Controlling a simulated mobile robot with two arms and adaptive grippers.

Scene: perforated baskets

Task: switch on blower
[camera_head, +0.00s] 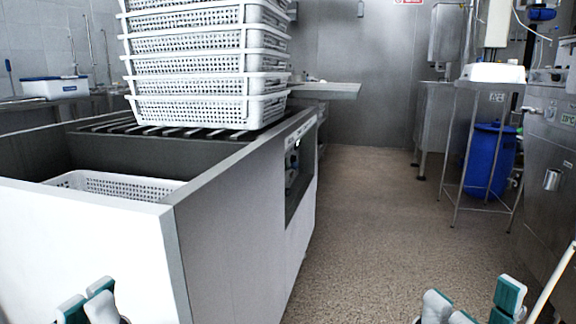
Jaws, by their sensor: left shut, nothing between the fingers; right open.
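A large white and grey machine housing (225,235) stands at the left; I cannot tell for sure that it is the blower. A recessed dark panel (291,178) with small controls is on its right side, seen at a steep angle, so no single switch is clear. My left gripper (88,302) is at the bottom left, in front of the housing's near face, shut and empty. My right gripper (473,306) is at the bottom right over the floor, open and empty. Both are apart from the panel.
A stack of white perforated baskets (205,85) stands on the slatted top, and another basket (115,186) lies inside the near opening. A metal stand (457,150), a blue barrel (490,160) and steel equipment (550,150) line the right. The brown floor (370,210) between is clear.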

